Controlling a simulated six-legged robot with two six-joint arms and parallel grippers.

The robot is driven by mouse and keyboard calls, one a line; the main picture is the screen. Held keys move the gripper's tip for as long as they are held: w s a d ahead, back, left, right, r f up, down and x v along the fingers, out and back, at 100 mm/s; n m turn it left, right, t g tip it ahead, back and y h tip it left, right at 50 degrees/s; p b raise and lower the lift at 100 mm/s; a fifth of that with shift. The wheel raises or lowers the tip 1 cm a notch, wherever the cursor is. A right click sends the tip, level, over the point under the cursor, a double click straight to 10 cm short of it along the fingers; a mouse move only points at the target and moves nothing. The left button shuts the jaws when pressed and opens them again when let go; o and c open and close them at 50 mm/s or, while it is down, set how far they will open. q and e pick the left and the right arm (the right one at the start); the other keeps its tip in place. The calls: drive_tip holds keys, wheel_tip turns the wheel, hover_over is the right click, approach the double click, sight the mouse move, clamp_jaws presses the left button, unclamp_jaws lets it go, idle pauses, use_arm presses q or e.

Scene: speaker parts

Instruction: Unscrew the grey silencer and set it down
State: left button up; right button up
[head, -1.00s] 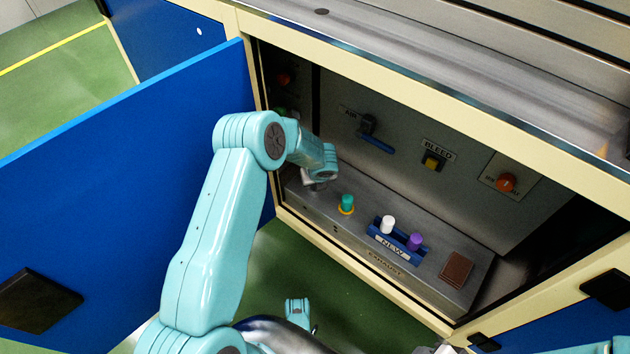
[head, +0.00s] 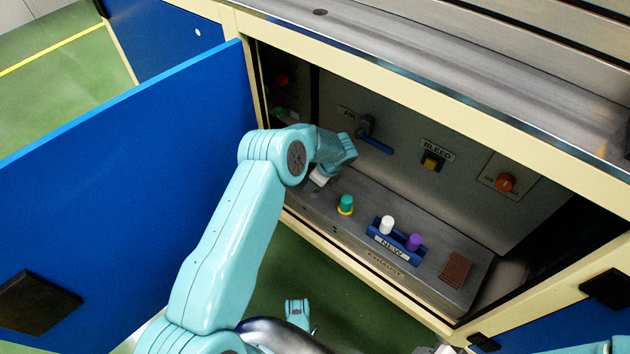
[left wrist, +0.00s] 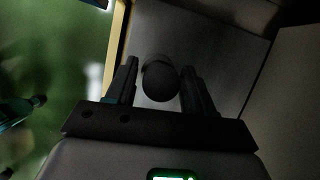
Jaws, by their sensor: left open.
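My left gripper (head: 316,182) is inside the open cabinet, over the left end of the metal ledge. In the left wrist view my left gripper (left wrist: 160,70) has its two fingers apart. A dark round-ended piece (left wrist: 160,84), probably the grey silencer, shows between the fingers with a gap on each side. The picture is too dark to tell its colour or whether the fingers are around it or above it. In the head view my arm and gripper hide that spot.
On the ledge (head: 340,228) stand a teal silencer with a yellow base (head: 346,204), a blue NEW holder (head: 377,240) with white (head: 387,225) and purple (head: 414,242) pieces, and a brown pad (head: 455,270). A blue valve lever (head: 377,145) sticks out behind. The blue door (head: 120,190) stands open at left.

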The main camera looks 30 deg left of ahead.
use_arm(q)
drive_tip(key=m+t, duration=0.1)
drive_tip(key=m, duration=0.3)
drive_tip(key=shift+s+r+m+t, duration=0.1)
drive_tip(key=shift+s+m+t, duration=0.1)
drive_tip(key=shift+m+t, duration=0.2)
drive_tip(key=m+t+h, duration=0.1)
drive_tip(key=m, duration=0.2)
drive_tip(key=shift+s+a, duration=0.1)
drive_tip(key=m+t, duration=0.1)
drive_tip(key=m, duration=0.2)
drive_tip(key=shift+m+h, duration=0.3)
drive_tip(key=shift+h, duration=0.1)
drive_tip(key=c, duration=0.6)
drive_tip(key=shift+o, duration=0.2)
drive_tip(key=n, duration=0.2)
drive_tip(key=n+g+y, duration=0.1)
drive_tip(key=shift+w+d, duration=0.2)
drive_tip(key=shift+w, duration=0.05)
drive_tip(key=n+g, duration=0.1)
drive_tip(key=n, duration=0.2)
drive_tip(key=shift+n+y, duration=0.3)
drive_tip(key=n+g, duration=0.2)
drive_tip(key=n, duration=0.3)
drive_tip(key=shift+a+n, duration=0.1)
drive_tip(key=shift+n, duration=0.2)
